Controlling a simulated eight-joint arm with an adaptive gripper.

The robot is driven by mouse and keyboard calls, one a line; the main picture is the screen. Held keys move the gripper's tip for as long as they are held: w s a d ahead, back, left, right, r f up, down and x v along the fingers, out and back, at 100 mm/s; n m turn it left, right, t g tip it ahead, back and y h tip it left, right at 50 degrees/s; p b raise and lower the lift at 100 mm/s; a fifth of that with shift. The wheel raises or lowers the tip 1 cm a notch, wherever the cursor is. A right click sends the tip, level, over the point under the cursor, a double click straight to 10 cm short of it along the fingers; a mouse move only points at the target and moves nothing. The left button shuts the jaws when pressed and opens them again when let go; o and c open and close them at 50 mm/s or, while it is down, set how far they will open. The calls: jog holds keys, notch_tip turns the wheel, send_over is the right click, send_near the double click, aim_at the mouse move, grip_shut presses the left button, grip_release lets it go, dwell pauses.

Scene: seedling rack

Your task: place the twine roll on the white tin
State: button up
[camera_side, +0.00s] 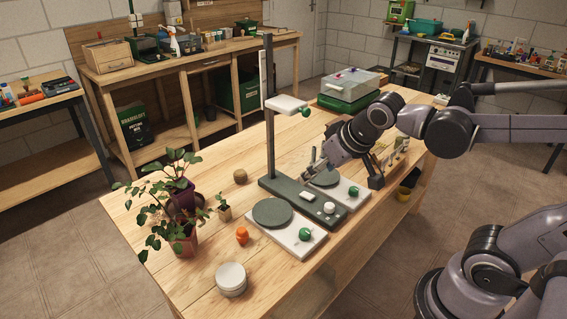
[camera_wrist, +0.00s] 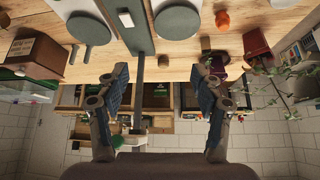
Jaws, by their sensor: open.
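The twine roll (camera_side: 240,176) is a small brown roll on the wooden table, left of the dark stand's post. My gripper (camera_side: 316,168) is above the far round plate, right of the post and apart from the roll. In the wrist view its two fingers (camera_wrist: 160,76) are spread with nothing between them.
The dark stand with its tall post (camera_side: 270,120) rises between my gripper and the twine roll. Potted plants (camera_side: 184,238) stand at the left edge. An orange object (camera_side: 242,236) and a round plate (camera_side: 272,213) lie between roll and tin. A lidded box (camera_side: 348,86) sits behind.

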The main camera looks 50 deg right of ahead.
jog(key=w+m+h, duration=0.1)
jog(key=w+m, duration=0.1)
jog(key=w, duration=0.7)
jog(key=m+h, duration=0.4)
jog(key=m, duration=0.2)
send_near(240, 172)
jog(key=x, duration=0.5)
jog(key=shift+w+d+f, duration=0.15)
jog(key=shift+w+d, duration=0.05)
jog(key=shift+d, duration=0.15)
jog(key=shift+a+x, duration=0.1)
jog(key=shift+x, duration=1.2)
jog(key=shift+a+x, duration=0.15)
jog(key=shift+x, duration=1.15)
jog(key=shift+f, duration=0.2)
jog(key=c, duration=1.4)
